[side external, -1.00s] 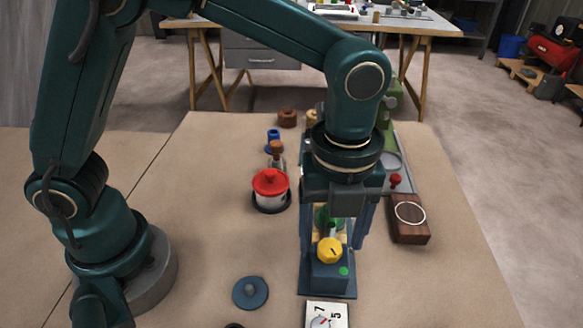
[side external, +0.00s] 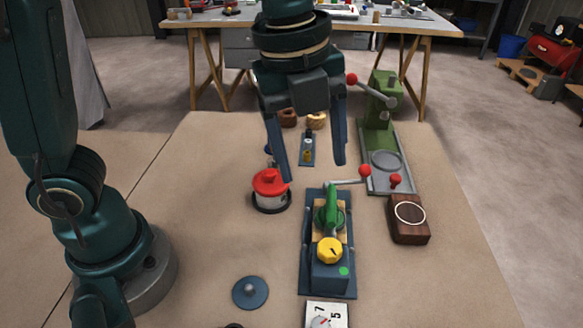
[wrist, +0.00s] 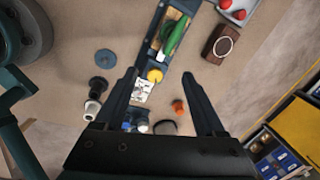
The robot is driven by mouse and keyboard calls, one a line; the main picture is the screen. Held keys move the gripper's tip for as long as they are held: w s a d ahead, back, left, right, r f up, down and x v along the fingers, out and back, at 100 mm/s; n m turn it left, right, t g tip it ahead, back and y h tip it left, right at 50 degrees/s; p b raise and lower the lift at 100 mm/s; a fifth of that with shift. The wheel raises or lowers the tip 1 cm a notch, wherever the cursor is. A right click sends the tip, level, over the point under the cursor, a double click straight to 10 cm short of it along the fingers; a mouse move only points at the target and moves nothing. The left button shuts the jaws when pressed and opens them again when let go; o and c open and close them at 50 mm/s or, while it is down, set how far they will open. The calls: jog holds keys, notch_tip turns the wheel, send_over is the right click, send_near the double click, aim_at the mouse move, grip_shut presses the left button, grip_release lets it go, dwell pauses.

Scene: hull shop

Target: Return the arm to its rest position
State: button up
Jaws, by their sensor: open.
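My gripper (side external: 313,172) is raised above the workbench in the side external view, fingers pointing down and spread apart. Nothing is between them. It hangs above and behind the blue fixture (side external: 316,280) with the green-handled clamp (side external: 329,215) and yellow knob (side external: 329,250). In the wrist view both dark fingers of my gripper (wrist: 165,75) are wide apart, with the fixture's yellow knob (wrist: 155,75) seen far below between them.
A red-lidded jar (side external: 270,190) stands left of the fixture. A green press (side external: 381,105) and a wooden block (side external: 409,218) stand to the right. A blue disc with a knob (side external: 250,292) lies in front.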

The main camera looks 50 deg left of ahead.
jog(key=s+a+f+n+t, duration=0.1)
jog(key=s+a+n, duration=0.3)
jog(key=n, duration=0.7)
jog(key=s+a+f+n+t, duration=0.1)
jog(key=s+a+n, duration=0.3)
jog(key=n, duration=0.8)
jog(key=shift+s+a+t+y, duration=0.4)
jog(key=shift+a+t, duration=0.5)
jog(key=shift+a, duration=0.2)
